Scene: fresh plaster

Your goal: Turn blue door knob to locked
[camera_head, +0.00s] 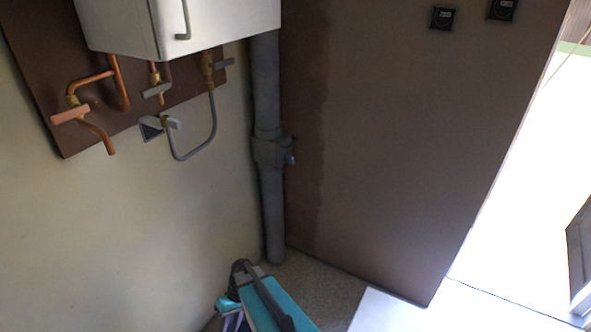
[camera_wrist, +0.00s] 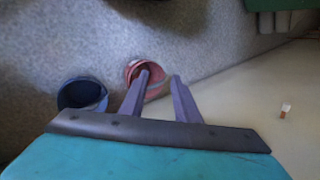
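No blue door knob can be made out in either view. A bright doorway (camera_head: 520,190) opens at the right of the head view, and a dark panel (camera_head: 580,250) that may be part of a door shows at its right edge. No knob shows on it. My gripper (camera_wrist: 160,75) is open, its two purple fingers apart with nothing held between them. In the head view my teal arm is low at the bottom centre, far from the doorway, and the fingers are partly cut off.
A white cabinet (camera_head: 200,22) with copper pipes (camera_head: 95,80) hangs at upper left. A grey pipe (camera_head: 268,100) stands in the corner. The brown wall (camera_head: 400,130) bears two black switches. The wrist view shows a blue bucket (camera_wrist: 75,92) and a red one (camera_wrist: 135,70) near the fingers.

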